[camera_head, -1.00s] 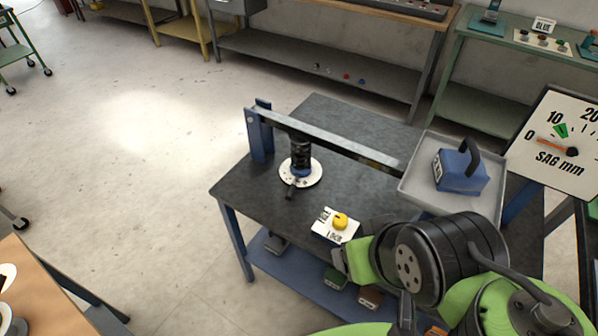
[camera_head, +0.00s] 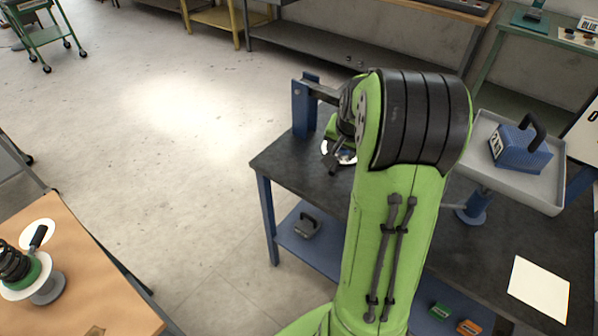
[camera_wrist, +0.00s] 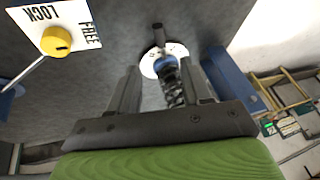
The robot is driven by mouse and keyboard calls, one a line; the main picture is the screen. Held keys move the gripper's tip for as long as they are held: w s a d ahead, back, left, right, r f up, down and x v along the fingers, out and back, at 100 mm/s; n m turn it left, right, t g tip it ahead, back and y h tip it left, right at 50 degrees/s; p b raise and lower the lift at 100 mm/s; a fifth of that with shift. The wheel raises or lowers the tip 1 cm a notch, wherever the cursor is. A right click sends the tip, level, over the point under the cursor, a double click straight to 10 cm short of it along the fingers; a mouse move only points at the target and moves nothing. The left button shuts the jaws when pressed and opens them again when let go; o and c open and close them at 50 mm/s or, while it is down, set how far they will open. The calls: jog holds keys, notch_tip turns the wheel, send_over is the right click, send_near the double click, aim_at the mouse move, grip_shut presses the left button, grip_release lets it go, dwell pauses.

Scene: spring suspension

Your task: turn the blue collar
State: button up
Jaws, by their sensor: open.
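The blue collar (camera_wrist: 167,66) shows in the wrist view at the base of a dark coil spring (camera_wrist: 173,88), on a round white plate (camera_wrist: 150,62). A dark handle (camera_wrist: 158,36) sticks out from it, away from me. My gripper (camera_wrist: 159,67) is open, with one finger on each side of the spring in the picture. I cannot tell whether either finger touches it. In the head view my arm hides most of the spring and collar. Only part of the white plate (camera_head: 328,148) shows past my wrist.
A blue post (camera_head: 305,108) carries the beam at the bench's left. A tray (camera_head: 540,190) with a blue weight (camera_head: 520,148) stands right of my arm. A yellow knob (camera_wrist: 56,41) sits on the LOCK/FREE plate. A second spring unit (camera_head: 30,270) stands on the wooden table.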

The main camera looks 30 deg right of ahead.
aim_at(333, 169)
jog(key=b+x, duration=0.3)
jog(key=x, duration=1.2)
jog(key=shift+w+d+f+b, duration=0.1)
jog(key=shift+f+b, duration=0.15)
jog(key=shift+b, duration=0.05)
jog(key=shift+c, duration=0.4)
grip_shut()
